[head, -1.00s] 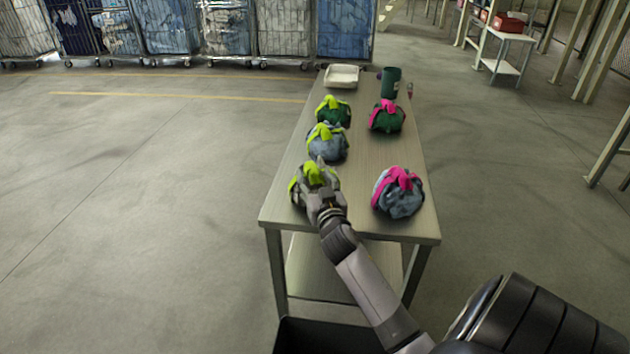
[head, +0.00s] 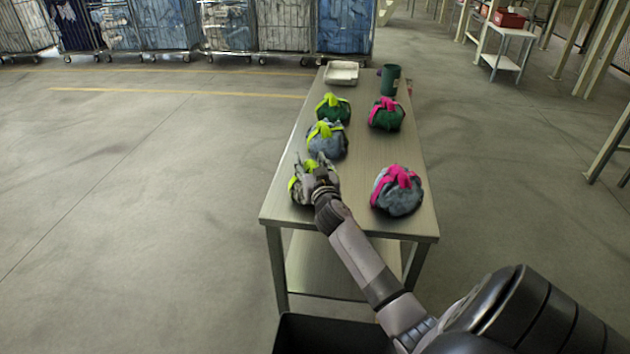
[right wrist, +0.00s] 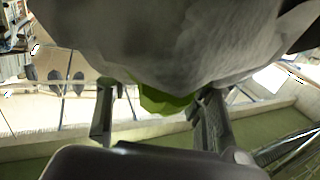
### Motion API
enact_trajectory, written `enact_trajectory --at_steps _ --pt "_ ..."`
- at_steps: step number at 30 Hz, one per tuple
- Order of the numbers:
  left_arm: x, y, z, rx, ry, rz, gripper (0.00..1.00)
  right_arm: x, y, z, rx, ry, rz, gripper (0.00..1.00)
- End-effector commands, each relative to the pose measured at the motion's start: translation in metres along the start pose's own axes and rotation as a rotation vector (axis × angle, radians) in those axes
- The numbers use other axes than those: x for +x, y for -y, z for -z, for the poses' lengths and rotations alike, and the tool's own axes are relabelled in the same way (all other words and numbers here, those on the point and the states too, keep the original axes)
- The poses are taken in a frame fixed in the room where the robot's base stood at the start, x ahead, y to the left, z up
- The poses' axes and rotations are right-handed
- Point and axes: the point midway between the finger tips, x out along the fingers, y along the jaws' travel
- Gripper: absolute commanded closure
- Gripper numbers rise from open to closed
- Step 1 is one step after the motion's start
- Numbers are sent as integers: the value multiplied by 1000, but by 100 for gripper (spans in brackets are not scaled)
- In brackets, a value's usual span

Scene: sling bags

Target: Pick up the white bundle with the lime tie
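The white bundle (head: 296,191) with its lime tie sits at the near left corner of the metal table. My right gripper (head: 313,164) is over its top and hides much of it and its tie in the head view. In the right wrist view the pale bundle (right wrist: 190,45) fills the top. The lime tie (right wrist: 160,100) shows between the two spread fingers of my right gripper (right wrist: 155,108), with a gap on its left side. The gripper looks open. My left gripper is not in view.
Behind it are a grey-blue bundle (head: 327,147) and a green bundle (head: 335,114), both lime-tied. On the right are pink-tied grey-blue (head: 400,200) and green (head: 386,120) bundles. A white tray (head: 341,80) and green container (head: 390,80) stand at the table's (head: 365,165) far end.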

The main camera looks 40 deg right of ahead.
Motion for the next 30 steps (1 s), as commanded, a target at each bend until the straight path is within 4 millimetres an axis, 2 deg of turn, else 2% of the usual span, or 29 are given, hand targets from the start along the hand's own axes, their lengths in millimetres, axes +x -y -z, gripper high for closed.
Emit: enact_trajectory --at_steps 2,20,30 --pt "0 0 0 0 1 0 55 0 0 0 0 0 0 60" --pt "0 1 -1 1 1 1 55 0 0 0 0 0 0 100" --pt "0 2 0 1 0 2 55 0 0 0 0 0 -1 100"
